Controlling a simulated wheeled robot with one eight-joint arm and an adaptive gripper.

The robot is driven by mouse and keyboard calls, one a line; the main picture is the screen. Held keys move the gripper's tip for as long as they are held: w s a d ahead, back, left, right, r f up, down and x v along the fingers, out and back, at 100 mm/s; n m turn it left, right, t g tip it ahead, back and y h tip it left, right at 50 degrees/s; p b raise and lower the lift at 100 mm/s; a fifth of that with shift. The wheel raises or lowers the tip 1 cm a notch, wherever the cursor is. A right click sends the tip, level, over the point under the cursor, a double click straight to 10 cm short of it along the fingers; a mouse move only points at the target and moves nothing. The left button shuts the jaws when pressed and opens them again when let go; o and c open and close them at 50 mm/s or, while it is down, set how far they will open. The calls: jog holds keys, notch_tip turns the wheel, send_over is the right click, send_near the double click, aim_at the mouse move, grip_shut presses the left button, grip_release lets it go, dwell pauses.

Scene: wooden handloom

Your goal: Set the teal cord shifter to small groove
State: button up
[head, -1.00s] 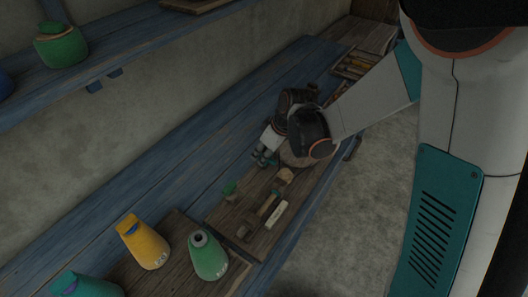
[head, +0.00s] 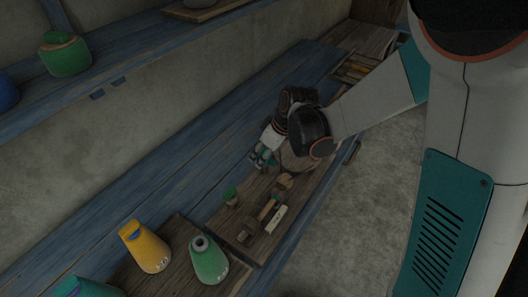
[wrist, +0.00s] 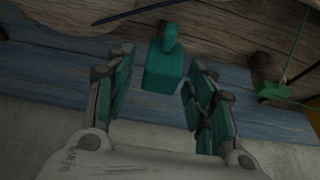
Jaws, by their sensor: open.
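My gripper (head: 260,160) is open and empty, low over the far end of the tool board in the head view. I cannot make out the shifter in the head view, where the gripper and arm cover that spot. No groove can be told apart in either view.
A green-topped wooden peg (head: 230,197), a mallet-like tool (head: 264,212) and a pale block (head: 276,219) lie on the board nearby. Yellow (head: 150,252) and green (head: 208,263) bottles stand nearer. In the wrist view, a thin green cord (wrist: 297,45) runs at right. Blue bench planks behind are clear.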

aim_at(275, 163)
jog(key=v, duration=1.2)
jog(key=s+d+r+m+t+h, duration=0.1)
jog(key=s+d+r+m+t, duration=0.1)
jog(key=s+d+m, duration=0.3)
jog(key=s+d+r+m+t+h, duration=0.2)
jog(key=s+d+r+m, duration=0.2)
jog(key=s+d, duration=0.3)
jog(key=s+m, duration=0.1)
jog(key=s, duration=0.4)
jog(key=shift+s+d+r+h, duration=0.15)
jog(key=shift+s+d+h, duration=0.15)
jog(key=shift+s+d, duration=0.05)
